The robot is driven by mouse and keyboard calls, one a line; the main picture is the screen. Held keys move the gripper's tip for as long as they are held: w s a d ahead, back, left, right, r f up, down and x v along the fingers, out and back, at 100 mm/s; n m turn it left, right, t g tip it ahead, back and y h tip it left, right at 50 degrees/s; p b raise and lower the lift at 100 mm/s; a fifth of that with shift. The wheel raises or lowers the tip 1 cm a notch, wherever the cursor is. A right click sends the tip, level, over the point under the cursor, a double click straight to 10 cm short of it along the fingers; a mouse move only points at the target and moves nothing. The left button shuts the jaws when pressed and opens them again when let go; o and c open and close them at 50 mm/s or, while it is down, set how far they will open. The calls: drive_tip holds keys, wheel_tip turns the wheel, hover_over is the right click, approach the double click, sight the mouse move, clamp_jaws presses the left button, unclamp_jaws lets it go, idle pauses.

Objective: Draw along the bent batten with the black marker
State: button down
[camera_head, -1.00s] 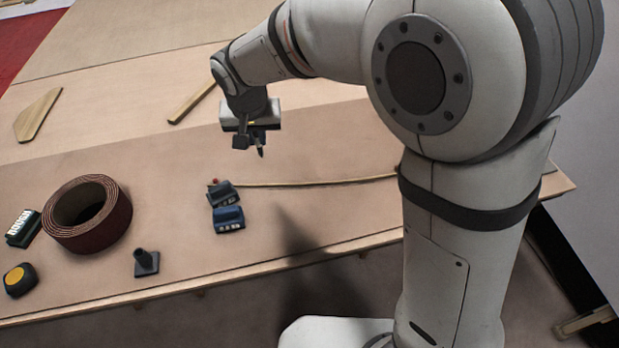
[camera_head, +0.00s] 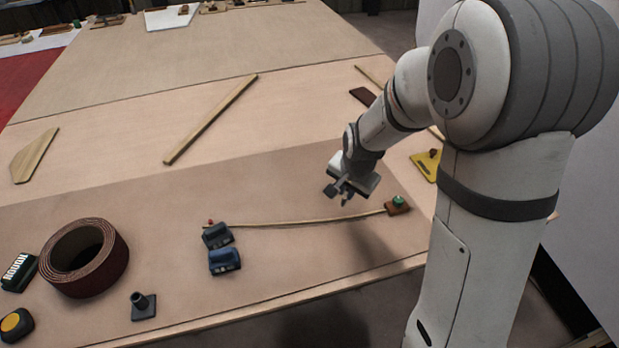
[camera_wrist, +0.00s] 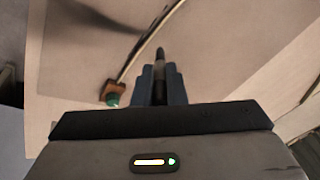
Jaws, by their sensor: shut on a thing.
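The bent batten (camera_head: 300,224) is a thin, pale, curved strip on the tan board. Its left end lies by two dark blue weights (camera_head: 217,235) (camera_head: 224,261) and a small red pin. Its right end meets a brown block (camera_head: 398,208) with a green knob, which also shows in the wrist view (camera_wrist: 115,88). My gripper (camera_head: 341,194) is above the board, behind the batten's right part. In the wrist view my gripper (camera_wrist: 160,84) is shut on the black marker (camera_wrist: 160,57), whose dark tip points away from the jaws.
A dark red roll (camera_head: 114,262), a small dark stand (camera_head: 143,306) and a yellow-topped tool (camera_head: 14,325) are at the front left. A wooden strip (camera_head: 210,120) lies farther back. The board between roll and strip is clear.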

wheel_tip(320, 180, down, 6)
drive_tip(key=d+b, duration=0.2)
drive_tip(key=b, duration=0.1)
drive_tip(key=shift+s+d+m+b, duration=0.15)
drive_tip(key=shift+s+m+b, duration=0.05)
drive_tip(key=shift+m+b, duration=0.2)
drive_tip(key=shift+f+b, duration=0.25)
drive_tip(key=shift+b, duration=0.15)
idle(2.1)
drive_tip(key=shift+s+a, duration=0.15)
drive_tip(key=shift+a, duration=0.55)
drive_tip(key=shift+a, duration=0.1)
drive_tip(key=shift+s+a, duration=0.1)
drive_tip(key=shift+a, duration=0.5)
drive_tip(key=shift+a, duration=0.15)
